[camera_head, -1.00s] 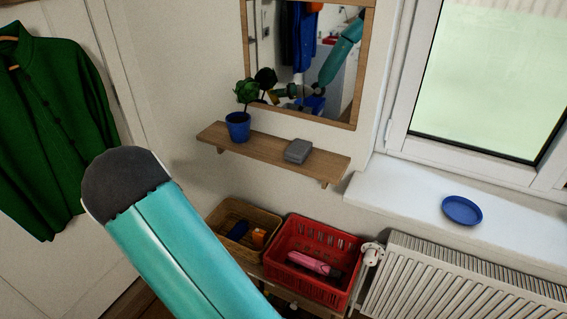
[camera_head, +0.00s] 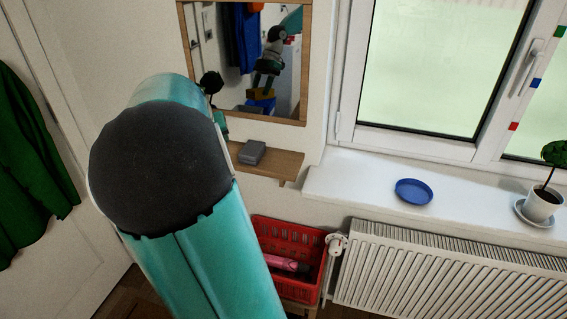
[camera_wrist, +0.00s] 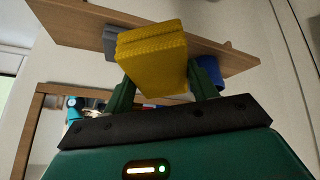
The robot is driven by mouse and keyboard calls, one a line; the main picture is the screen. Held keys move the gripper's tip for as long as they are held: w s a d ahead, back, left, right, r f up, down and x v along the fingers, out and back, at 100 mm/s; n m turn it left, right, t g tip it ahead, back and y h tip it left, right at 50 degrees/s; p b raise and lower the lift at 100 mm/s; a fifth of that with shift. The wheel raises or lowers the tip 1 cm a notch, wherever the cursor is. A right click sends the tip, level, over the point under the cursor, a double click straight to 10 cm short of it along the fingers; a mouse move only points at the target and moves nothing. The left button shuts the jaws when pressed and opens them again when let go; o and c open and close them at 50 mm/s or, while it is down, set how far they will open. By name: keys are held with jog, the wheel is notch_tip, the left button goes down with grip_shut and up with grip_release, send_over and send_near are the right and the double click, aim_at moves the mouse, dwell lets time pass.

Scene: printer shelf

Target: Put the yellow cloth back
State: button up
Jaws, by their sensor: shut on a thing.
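The yellow cloth (camera_wrist: 152,55) is a folded, block-like bundle in the wrist view. My gripper (camera_wrist: 160,84) is shut on it, with a dark green finger on each side. The wrist view is upside down. In it the cloth overlaps the wooden shelf (camera_wrist: 80,22), between a grey folded item (camera_wrist: 110,44) and a blue pot (camera_wrist: 208,72). I cannot tell whether the cloth touches the shelf. In the head view my arm hides the gripper and the cloth; the shelf (camera_head: 282,163) shows with the grey item (camera_head: 251,152).
A mirror (camera_head: 299,62) hangs above the shelf. A red basket (camera_head: 291,232) with a pink item stands below. To the right are a radiator (camera_head: 430,275) and a windowsill (camera_head: 350,187) with a blue dish (camera_head: 413,191) and a potted plant (camera_head: 541,203).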

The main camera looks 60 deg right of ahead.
jog(key=s+d+r+m+g+y, duration=0.1)
jog(key=s+r+m, duration=0.15)
jog(key=s, duration=0.55)
jog(key=s+d+r+m+g+y, duration=0.1)
jog(key=s+m, duration=0.3)
jog(key=s, duration=0.5)
jog(key=d+f, duration=0.3)
jog(key=d, duration=0.1)
jog(key=w+d+f, duration=0.1)
jog(key=d+f, duration=0.2)
jog(key=d, duration=0.1)
jog(key=w+d+f, duration=0.1)
jog(key=d+f, duration=0.2)
jog(key=d, duration=0.2)
jog(key=shift+w+f, duration=0.2)
jog(key=shift+f, duration=0.05)
jog(key=shift+d+f, duration=0.2)
jog(key=shift+w+d+f, duration=0.1)
jog(key=shift+d+f, duration=0.05)
jog(key=shift+f, duration=1.55)
jog(key=shift+f, duration=0.1)
jog(key=o, duration=0.9)
jog(key=shift+o, duration=0.2)
